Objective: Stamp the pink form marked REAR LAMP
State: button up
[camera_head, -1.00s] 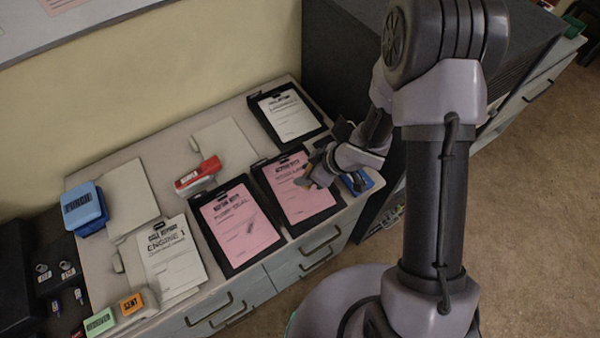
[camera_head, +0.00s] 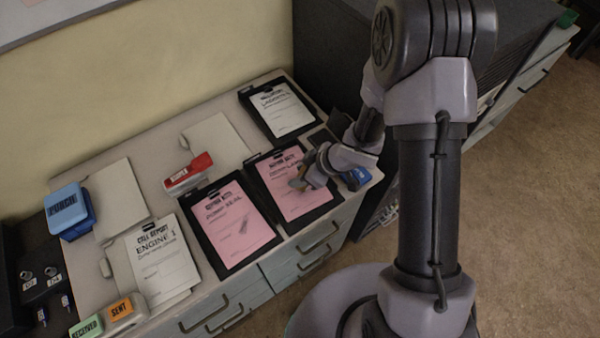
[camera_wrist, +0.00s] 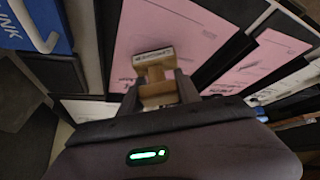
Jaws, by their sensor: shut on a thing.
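My gripper (camera_head: 304,178) is shut on a wooden stamp (camera_wrist: 155,72), which shows in front of the fingers in the wrist view. The lettering on the stamp is too small to read. The stamp is over the right-hand pink form (camera_head: 311,205), whose heading is partly readable and seems to end in LAMP. This form lies on a black clipboard (camera_head: 325,212) and also fills the top of the wrist view (camera_wrist: 190,25). I cannot tell whether the stamp touches the paper. I see no clear stamp mark on the visible part of the form.
A second pink form marked SEAL (camera_head: 235,226) lies just left. A white form on a clipboard (camera_head: 282,110) is behind. A red stapler-like object (camera_head: 188,172), a blue PUNCH (camera_head: 69,210) and ENGINE 1 papers (camera_head: 160,262) stand further left. A blue ink box (camera_wrist: 30,25) is beside my gripper.

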jog(key=shift+f, duration=0.55)
dwell(1.4)
jog(key=shift+r, duration=0.1)
notch_tip(320, 180, up, 7)
jog(key=p, duration=0.7)
dwell(0.3)
